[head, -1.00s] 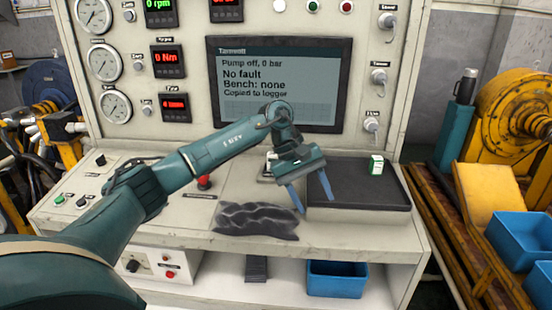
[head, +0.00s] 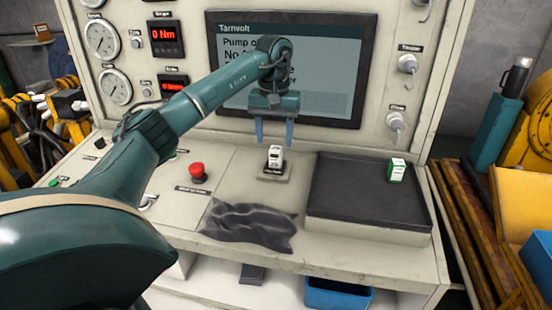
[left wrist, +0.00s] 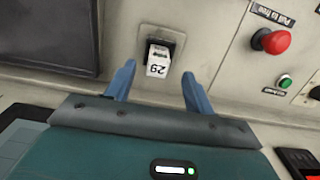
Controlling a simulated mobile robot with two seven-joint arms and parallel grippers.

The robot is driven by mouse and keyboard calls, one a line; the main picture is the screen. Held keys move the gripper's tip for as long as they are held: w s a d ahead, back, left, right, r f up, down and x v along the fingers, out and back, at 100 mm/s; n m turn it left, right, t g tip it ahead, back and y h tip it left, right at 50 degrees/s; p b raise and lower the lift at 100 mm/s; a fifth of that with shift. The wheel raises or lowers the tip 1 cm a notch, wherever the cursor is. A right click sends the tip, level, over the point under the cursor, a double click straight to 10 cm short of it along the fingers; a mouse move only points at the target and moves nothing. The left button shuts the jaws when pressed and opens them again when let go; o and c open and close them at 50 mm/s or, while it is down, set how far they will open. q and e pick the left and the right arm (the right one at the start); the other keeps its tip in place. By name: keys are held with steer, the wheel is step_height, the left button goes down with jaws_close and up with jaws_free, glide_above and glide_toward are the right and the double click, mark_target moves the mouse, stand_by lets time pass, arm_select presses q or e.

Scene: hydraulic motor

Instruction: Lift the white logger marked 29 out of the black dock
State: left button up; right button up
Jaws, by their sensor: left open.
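The white logger (head: 275,153) stands upright in the small black dock (head: 273,170) on the bench top. In the left wrist view the logger (left wrist: 157,66) shows the number 29, upside down, with the dark dock (left wrist: 161,45) around its far end. My left gripper (head: 274,144) is open and empty, pointing down at the logger from just above and behind it in the head view. In the left wrist view its two blue fingers (left wrist: 158,80) lie to either side of the logger's line, apart from it. My right gripper is not in view.
A black mat (head: 340,205) on a raised block lies right of the dock, with a green and white box (head: 397,170) on it. A crumpled dark cloth (head: 248,222) lies in front. A red button (head: 198,172) stands to the left. The screen panel (head: 340,100) rises behind.

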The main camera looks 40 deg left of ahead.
mark_target(275, 150)
arm_select(q)
steer(key=shift+w+f+p, duration=0.15)
steer(key=shift+f+p, duration=0.45)
steer(key=shift+f, duration=2.2)
steer(key=shift+c, duration=0.3)
steer(key=c, duration=1.1)
